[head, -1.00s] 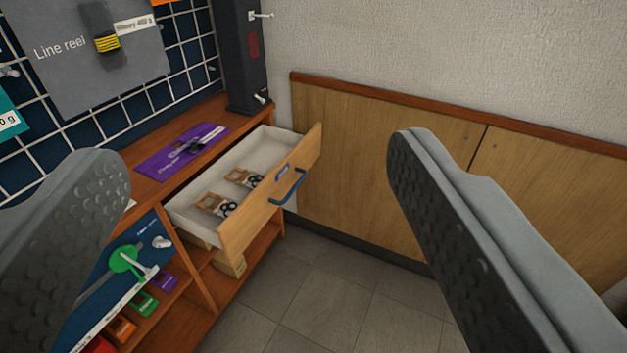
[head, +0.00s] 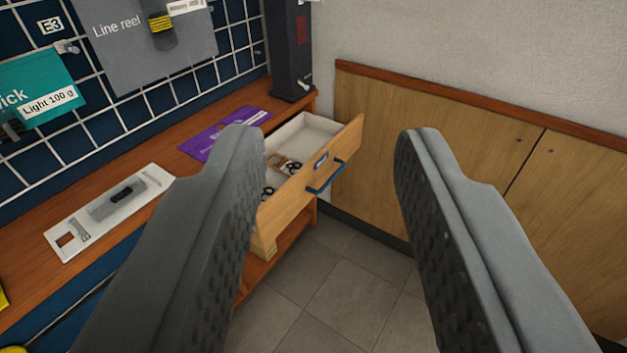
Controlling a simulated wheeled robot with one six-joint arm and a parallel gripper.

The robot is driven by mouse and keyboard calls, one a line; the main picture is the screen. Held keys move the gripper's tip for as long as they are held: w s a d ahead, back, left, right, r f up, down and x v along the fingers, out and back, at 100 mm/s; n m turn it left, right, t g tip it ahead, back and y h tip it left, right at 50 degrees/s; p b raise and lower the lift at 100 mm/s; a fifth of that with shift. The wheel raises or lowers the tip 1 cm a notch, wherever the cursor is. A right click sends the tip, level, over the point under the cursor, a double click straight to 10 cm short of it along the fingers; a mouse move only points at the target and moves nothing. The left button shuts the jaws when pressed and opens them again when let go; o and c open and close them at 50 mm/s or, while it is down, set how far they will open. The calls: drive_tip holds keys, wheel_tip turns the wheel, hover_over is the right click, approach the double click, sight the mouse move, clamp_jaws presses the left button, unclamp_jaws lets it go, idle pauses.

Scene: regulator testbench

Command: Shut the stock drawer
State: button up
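The stock drawer (head: 312,182) is pulled out from the wooden bench, with a light wood front and a pale inner tray. A blue handle (head: 326,178) sits on the outside of its front. Small parts with black rings lie inside the drawer. My gripper (head: 332,140) is open and empty, its two grey padded fingers wide apart in the foreground. The drawer front and handle show between the fingers, farther away, with no contact visible. The left finger hides the near part of the drawer.
The bench top (head: 140,155) holds a purple mat (head: 222,133) and a white tray (head: 110,212). A dark column (head: 290,50) stands at the bench's far end. Wooden wall panels (head: 440,150) are close beyond the drawer. Bare tiled floor (head: 345,290) lies in front.

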drive_tip(key=shift+m+g, duration=0.4)
drive_tip(key=shift+g, duration=0.5)
drive_tip(key=x, duration=0.2)
drive_tip(key=f+x, duration=0.1)
drive_tip(key=x, duration=0.4)
drive_tip(key=shift+d+f, duration=0.1)
drive_tip(key=shift+f, duration=0.2)
clamp_jaws()
drive_tip(key=w+f+m+g, duration=0.2)
drive_tip(key=w+f+g, duration=0.2)
drive_tip(key=w+f, duration=0.65)
drive_tip(key=m+g+y, duration=0.2)
drive_tip(key=g, duration=0.2)
approach(301, 186)
drive_tip(key=s+d+r, duration=0.4)
drive_tip(key=s+d, duration=0.1)
drive_tip(key=shift+w+a+f, duration=0.9)
drive_tip(key=shift+w+f, duration=0.4)
drive_tip(key=shift+w, duration=0.05)
drive_tip(key=shift+w+a+f, duration=0.95)
drive_tip(key=shift+w+f, duration=0.35)
drive_tip(key=shift+w+a+f, duration=0.9)
drive_tip(key=shift+w+f, duration=0.35)
drive_tip(key=shift+w, duration=0.1)
